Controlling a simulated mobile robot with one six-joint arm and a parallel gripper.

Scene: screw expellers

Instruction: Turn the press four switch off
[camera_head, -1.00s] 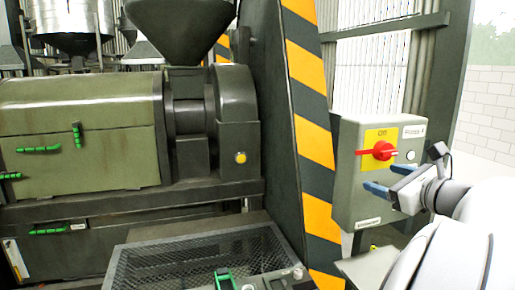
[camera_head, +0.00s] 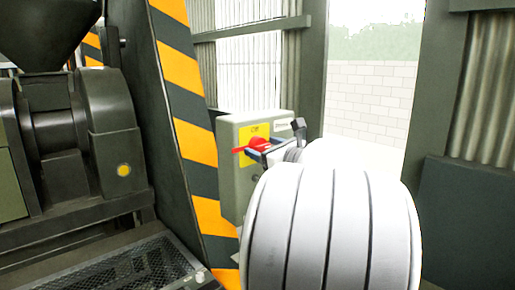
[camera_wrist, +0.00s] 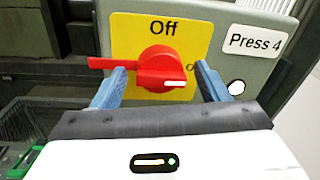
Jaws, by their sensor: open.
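The press four switch is a red rotary knob (camera_wrist: 160,70) on a yellow plate (camera_wrist: 190,35) marked "Off" at the top. A red bar sticks out to its left, and its white mark lies to the right, near a partly hidden label. A white "Press 4" label (camera_wrist: 255,42) is beside it on the grey box. My gripper (camera_wrist: 161,69) is open, its blue fingers on either side of the knob. The left fingertip overlaps the red bar; I cannot tell whether it touches. In the head view, the knob (camera_head: 259,144) shows beside my gripper, which my arm partly hides.
A striped yellow and black post (camera_head: 190,110) stands left of the switch box (camera_head: 229,180). The press machine (camera_head: 70,140) and a mesh tray (camera_head: 130,272) are further left. An opening with a pale brick wall (camera_head: 370,100) lies behind on the right.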

